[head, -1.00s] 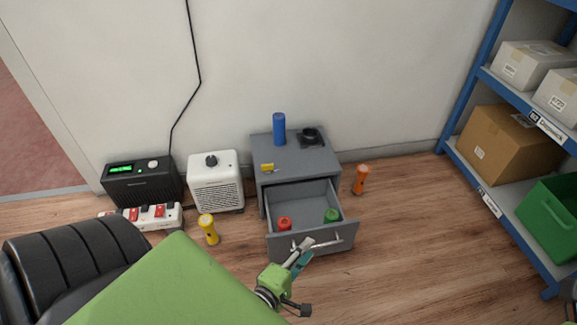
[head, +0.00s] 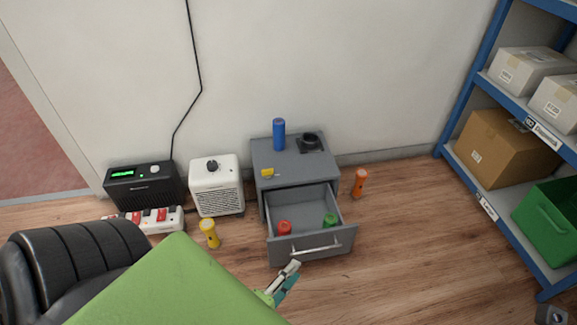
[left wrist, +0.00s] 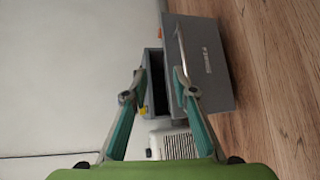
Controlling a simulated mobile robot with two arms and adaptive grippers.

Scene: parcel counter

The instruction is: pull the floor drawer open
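The grey floor drawer (head: 290,245) stands pulled out of its cabinet (head: 295,162), with a red item (head: 285,228) and a green item (head: 330,220) inside. Its bar handle (head: 316,248) is on the front panel. My left gripper (head: 284,277) is just in front of and below the handle, apart from it in the head view. In the left wrist view its fingers (left wrist: 160,91) are spread and hold nothing; the drawer front (left wrist: 208,65) and handle (left wrist: 180,55) show beyond the right finger. A grey part at the lower right corner may be my right gripper (head: 552,314); its fingers are unclear.
A blue cylinder (head: 279,134) and a black object (head: 310,142) stand on the cabinet. An orange flashlight (head: 360,183) and a yellow flashlight (head: 209,233) stand either side. A white heater (head: 217,187) is left. Floor is clear right, up to blue shelving (head: 487,205).

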